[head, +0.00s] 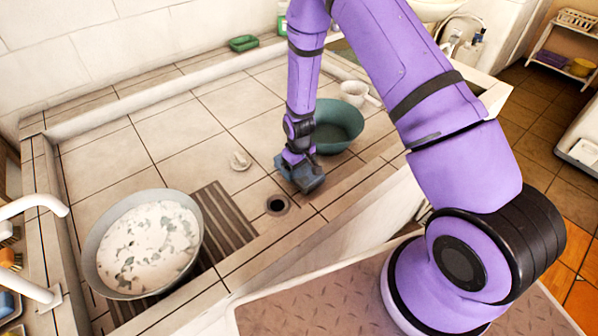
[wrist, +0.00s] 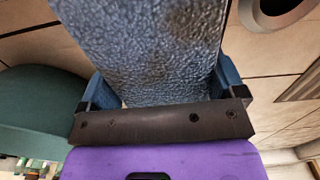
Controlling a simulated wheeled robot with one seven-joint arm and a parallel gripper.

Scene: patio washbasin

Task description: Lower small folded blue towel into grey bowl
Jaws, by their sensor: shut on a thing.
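The small folded blue towel (head: 309,179) is held at the end of my arm, left of the teal basin and just above the tiled ledge; contact with the tiles cannot be told. My gripper (head: 298,162) is shut on it. In the wrist view the towel (wrist: 150,45) fills the space between the fingers of my gripper (wrist: 160,82), its textured face toward the camera. The grey bowl (head: 94,254) stands at the lower left in the head view, holding white suds, well apart from the towel. It is not seen in the wrist view.
A teal basin (head: 350,119) stands right behind my gripper; it shows in the wrist view (wrist: 40,105). A white dipper (head: 353,92) is behind it. A drain hole (head: 277,205) and slatted grate (head: 222,220) lie toward the bowl.

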